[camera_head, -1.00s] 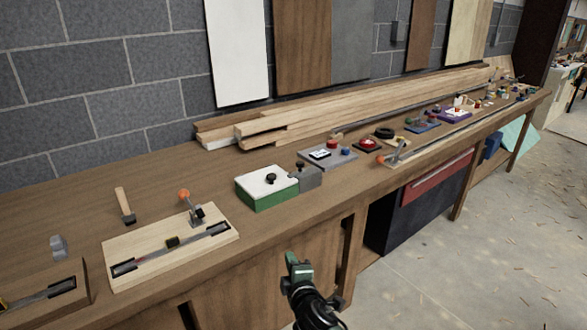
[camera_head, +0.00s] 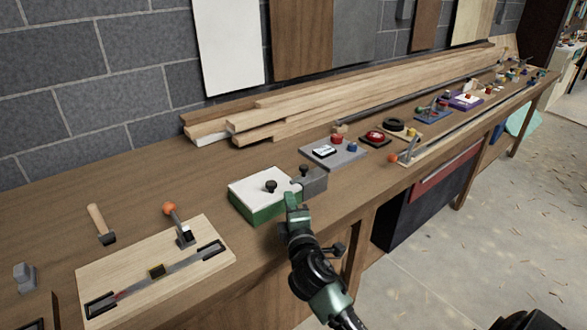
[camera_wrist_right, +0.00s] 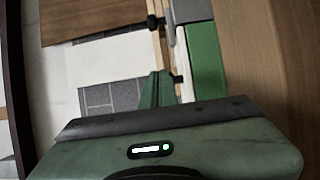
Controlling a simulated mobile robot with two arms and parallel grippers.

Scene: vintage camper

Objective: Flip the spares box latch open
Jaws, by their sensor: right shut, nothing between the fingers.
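A green box with a white top (camera_head: 250,191) sits near the bench's front edge and carries a black knob (camera_head: 271,187). A small grey block (camera_head: 313,184) with a black knob (camera_head: 303,170) adjoins its right end. I cannot tell which part is the latch. My right gripper (camera_head: 291,201) is shut and empty, its tip at the box's front right corner in the head view; contact is unclear. The right wrist view shows the green box side (camera_wrist_right: 207,62) beside the shut green fingers (camera_wrist_right: 153,90). My left gripper is out of view.
A light wooden board with a slotted rail (camera_head: 130,270) and orange-knobbed lever (camera_head: 169,208) lies to the left, with a hammer (camera_head: 97,220) behind it. A grey panel (camera_head: 345,157) is to the right. Planks (camera_head: 300,118) lie along the wall.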

